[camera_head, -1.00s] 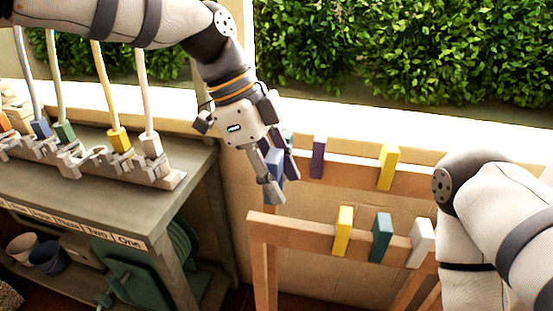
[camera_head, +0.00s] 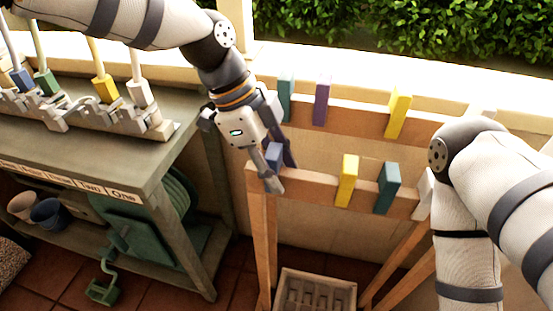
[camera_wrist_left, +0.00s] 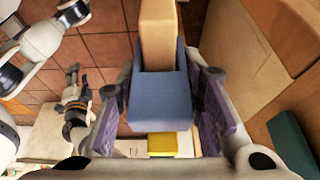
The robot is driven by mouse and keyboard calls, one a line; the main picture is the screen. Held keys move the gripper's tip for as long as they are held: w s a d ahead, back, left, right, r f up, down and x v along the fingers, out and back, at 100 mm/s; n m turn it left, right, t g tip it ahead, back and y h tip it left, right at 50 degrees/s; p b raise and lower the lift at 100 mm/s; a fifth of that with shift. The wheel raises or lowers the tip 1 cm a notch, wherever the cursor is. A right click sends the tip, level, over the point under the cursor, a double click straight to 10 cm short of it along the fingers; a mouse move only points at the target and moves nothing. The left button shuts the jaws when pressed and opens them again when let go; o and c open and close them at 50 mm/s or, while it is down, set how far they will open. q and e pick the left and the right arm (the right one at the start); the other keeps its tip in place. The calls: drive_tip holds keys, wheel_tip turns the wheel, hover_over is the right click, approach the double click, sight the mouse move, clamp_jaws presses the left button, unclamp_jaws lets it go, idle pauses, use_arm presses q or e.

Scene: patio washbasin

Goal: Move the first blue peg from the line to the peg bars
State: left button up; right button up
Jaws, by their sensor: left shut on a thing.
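My left gripper (camera_head: 278,172) is shut on the blue peg (camera_head: 273,155) at the left end of the front peg bar (camera_head: 318,180). In the left wrist view the blue peg (camera_wrist_left: 160,98) sits between the two finger pads, lined up with the bar's wooden end (camera_wrist_left: 160,35). I cannot tell whether it rests fully on the bar. A yellow peg (camera_head: 347,181), a teal peg (camera_head: 388,188) and a partly hidden white peg (camera_head: 424,190) sit further right on this bar. What looks like my right gripper (camera_wrist_left: 74,85) shows small in the left wrist view; its jaws are unclear.
The back bar (camera_head: 360,121) carries teal (camera_head: 286,98), purple (camera_head: 321,100) and yellow (camera_head: 398,112) pegs. A bench (camera_head: 130,150) with several coloured-end hoses stands at left. A grey crate (camera_head: 315,290) lies below the bars. My right arm covers the bars' right end.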

sight(276, 151)
use_arm(q)
drive_tip(key=o, duration=0.9)
wheel_tip(276, 151, up, 8)
drive_tip(key=shift+r+p, duration=0.1)
drive_tip(key=shift+p, duration=0.85)
use_arm(e)
drive_tip(key=shift+w+r+t, duration=0.5)
drive_tip(key=shift+w+r, duration=0.65)
